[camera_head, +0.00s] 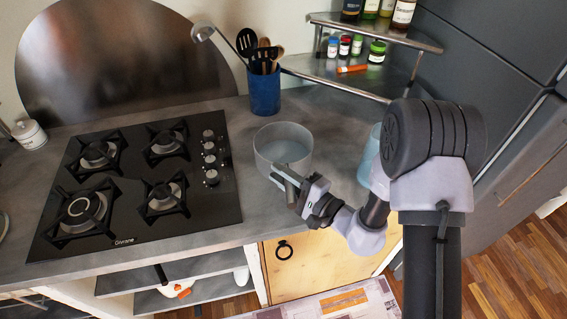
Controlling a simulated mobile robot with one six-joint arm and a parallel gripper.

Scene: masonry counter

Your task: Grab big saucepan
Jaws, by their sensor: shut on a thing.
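The big saucepan (284,137) is a grey, round, open pan on the counter, right of the gas hob. It looks upright and empty, with its handle toward the front. My gripper (290,187) is at the pan's front side and is shut on the handle. The gripper hides most of the handle. I cannot tell whether the pan's base touches the counter.
The gas hob (140,183) fills the counter to the left. A blue utensil holder (264,92) stands behind the pan. A pale blue container (370,155) is partly hidden behind my arm. A corner shelf (345,75) holds several jars. The counter's front edge (250,238) is close by.

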